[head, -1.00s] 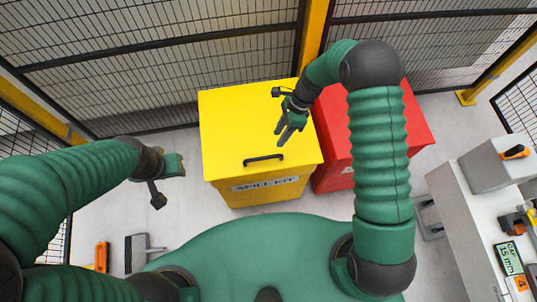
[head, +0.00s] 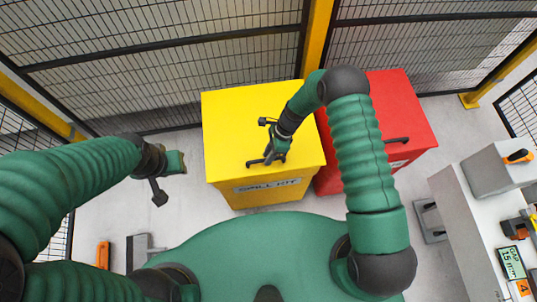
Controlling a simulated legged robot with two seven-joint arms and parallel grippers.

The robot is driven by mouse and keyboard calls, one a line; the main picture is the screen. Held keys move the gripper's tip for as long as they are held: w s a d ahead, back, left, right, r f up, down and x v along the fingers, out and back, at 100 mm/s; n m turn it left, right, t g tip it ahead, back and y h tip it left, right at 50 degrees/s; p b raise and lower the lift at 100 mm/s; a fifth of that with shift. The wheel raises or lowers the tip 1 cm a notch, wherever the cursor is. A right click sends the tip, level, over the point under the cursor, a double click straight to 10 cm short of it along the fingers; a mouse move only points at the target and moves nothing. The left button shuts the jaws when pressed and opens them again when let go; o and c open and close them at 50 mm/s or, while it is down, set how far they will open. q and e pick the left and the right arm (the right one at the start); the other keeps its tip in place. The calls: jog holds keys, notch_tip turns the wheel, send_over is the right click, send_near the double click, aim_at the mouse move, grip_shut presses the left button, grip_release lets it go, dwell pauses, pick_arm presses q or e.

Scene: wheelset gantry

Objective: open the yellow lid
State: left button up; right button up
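The yellow lid (head: 228,125) is shut on the yellow bin (head: 262,193), which is marked SPILL KIT. A dark bar handle (head: 252,163) lies along the lid's front part. My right gripper (head: 270,160) is over the handle, its fingertips at the bar and covering part of it. I cannot tell whether the fingers touch the bar or have closed around it. My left gripper (head: 182,162) is in the air left of the bin, away from the lid. Its finger opening cannot be made out.
A red bin (head: 405,110) with a dark handle stands close on the right of the yellow one. A mesh fence (head: 150,75) with a yellow post (head: 316,40) rises behind. A grey bench (head: 470,225) with tools is at the right. Floor left of the yellow bin is clear.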

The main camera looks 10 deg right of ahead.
grip_shut()
jog(key=shift+d, duration=0.1)
dwell(1.0)
